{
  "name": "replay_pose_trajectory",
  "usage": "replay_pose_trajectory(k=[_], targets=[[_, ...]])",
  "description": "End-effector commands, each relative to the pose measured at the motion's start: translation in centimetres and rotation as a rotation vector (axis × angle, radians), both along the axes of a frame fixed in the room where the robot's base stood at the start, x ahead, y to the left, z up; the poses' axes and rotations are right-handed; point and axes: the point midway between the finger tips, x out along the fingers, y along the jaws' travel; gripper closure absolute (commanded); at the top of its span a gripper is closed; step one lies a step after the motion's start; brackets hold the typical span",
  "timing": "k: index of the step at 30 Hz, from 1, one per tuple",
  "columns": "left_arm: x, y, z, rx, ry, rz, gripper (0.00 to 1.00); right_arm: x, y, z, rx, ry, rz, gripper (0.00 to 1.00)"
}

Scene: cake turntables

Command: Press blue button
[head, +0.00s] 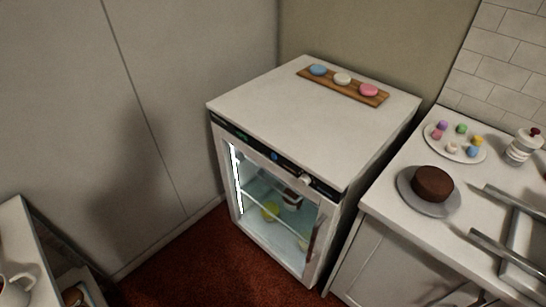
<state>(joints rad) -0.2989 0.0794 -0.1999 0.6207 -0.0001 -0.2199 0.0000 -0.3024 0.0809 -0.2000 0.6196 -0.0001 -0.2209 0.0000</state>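A round blue piece (318,70) sits at the left end of a wooden board (351,91) on top of the white glass-door cabinet. A cream piece (342,79) and a pink piece (369,90) sit beside it in a row. A small blue spot (275,156) also shows on the dark strip along the cabinet's upper front edge. I cannot tell from this view which blue thing is the button. Neither of my grippers can be made out in the head view.
The cabinet top (290,110) is mostly clear. Its glass door (270,205) looks shut. On the right counter stand a chocolate cake (433,183) on a grey stand, a plate of colourful sweets (438,148) and a white jar (523,147). Grey metal bars (500,255) lie at the right edge.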

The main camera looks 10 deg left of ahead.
Motion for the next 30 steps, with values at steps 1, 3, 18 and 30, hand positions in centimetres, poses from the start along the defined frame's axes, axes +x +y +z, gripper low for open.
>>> replay_pose_trajectory(k=[1,3,18,30], targets=[[-0.01,0.00,0.00,0.000,0.000,0.000,0.50,0.02,0.03,0.00,0.000,0.000,0.000,0.51],[-0.01,0.00,0.00,0.000,0.000,0.000,0.58,0.03,0.03,0.00,0.000,-0.001,0.000,0.51],[-0.06,0.01,-0.01,0.000,0.001,0.000,1.00,0.20,0.06,0.01,0.001,-0.004,0.000,0.51],[-0.10,0.01,-0.01,0.000,0.002,0.000,1.00,0.26,0.10,0.01,0.002,-0.005,0.000,0.51]])
